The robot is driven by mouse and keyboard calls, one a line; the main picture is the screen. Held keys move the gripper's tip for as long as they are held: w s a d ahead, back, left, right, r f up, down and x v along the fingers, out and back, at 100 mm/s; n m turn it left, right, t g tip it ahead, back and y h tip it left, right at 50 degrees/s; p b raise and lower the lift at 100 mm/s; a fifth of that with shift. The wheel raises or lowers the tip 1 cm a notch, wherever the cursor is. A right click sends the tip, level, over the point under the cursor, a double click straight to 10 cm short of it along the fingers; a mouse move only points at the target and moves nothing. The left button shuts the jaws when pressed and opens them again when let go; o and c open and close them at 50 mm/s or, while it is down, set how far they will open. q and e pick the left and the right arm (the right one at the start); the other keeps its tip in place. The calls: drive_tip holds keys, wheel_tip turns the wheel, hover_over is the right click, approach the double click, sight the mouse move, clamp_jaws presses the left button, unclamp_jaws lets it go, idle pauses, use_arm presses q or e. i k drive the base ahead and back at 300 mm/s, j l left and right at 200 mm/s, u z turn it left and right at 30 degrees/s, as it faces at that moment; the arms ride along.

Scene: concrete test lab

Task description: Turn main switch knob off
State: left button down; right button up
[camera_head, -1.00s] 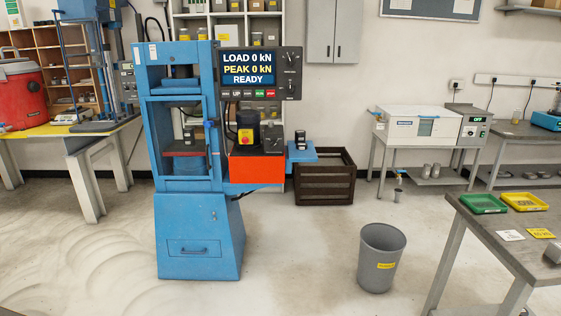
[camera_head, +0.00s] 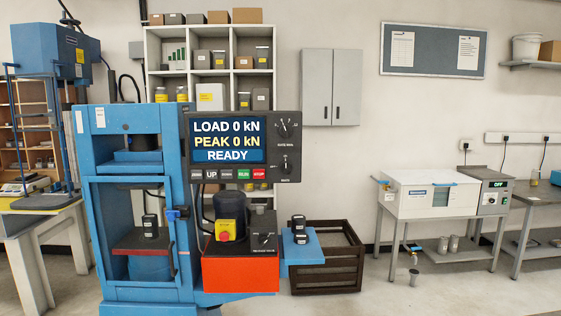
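The blue press (camera_head: 140,250) stands at left centre. Its dark control panel (camera_head: 243,176) has a lit screen (camera_head: 228,140) reading LOAD 0 kN, PEAK 0 kN, READY. Two dark knobs sit on the panel's right side, an upper knob (camera_head: 283,127) and a lower knob (camera_head: 285,166). The small lettering by them is too blurred to read surely. A red knob on a yellow plate (camera_head: 226,231) sits on the orange unit below the panel. Which knob is the main switch I cannot tell for certain. Neither gripper is in view.
A blue side shelf (camera_head: 302,250) holding small dark items juts right of the press, before a dark slatted crate (camera_head: 343,280). A white oven-like unit (camera_head: 430,194) with an OFF display stands on a table at right. Open floor shows at lower right.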

sight(285, 166)
drive_tip(key=i+j+z, duration=0.1)
drive_tip(key=i, duration=0.3)
drive_tip(key=i+j+z, duration=0.15)
drive_tip(key=i, duration=0.25)
drive_tip(key=i+j+z, duration=0.1)
drive_tip(key=i, duration=0.35)
drive_tip(key=j, duration=0.1)
